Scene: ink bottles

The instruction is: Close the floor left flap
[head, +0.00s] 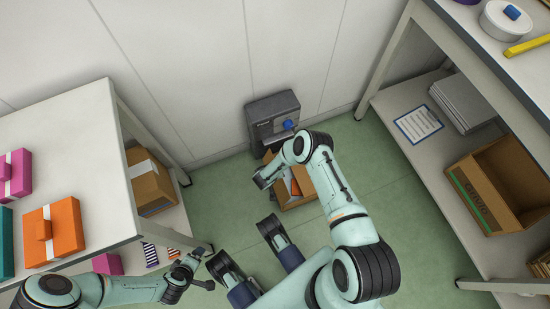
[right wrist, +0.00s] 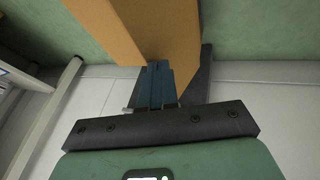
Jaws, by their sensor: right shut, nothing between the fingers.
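An open cardboard box (head: 297,204) stands on the green floor in front of a grey machine. Orange and pale items show inside it. My right gripper (head: 260,180) is at the box's left side, and my arm hides part of the box. In the right wrist view my right gripper (right wrist: 158,72) is shut and empty, its fingers up against or just beside a tan cardboard panel (right wrist: 155,30). I cannot tell whether that panel is the left flap or a box wall. My left gripper (head: 208,266) is open and empty beside the left table.
The grey machine (head: 272,112) with a blue knob stands against the wall. The left table (head: 85,140) carries gift boxes, with another carton (head: 150,182) on its lower shelf. The right shelf unit holds an open crate (head: 500,185). Green floor is clear right of the box.

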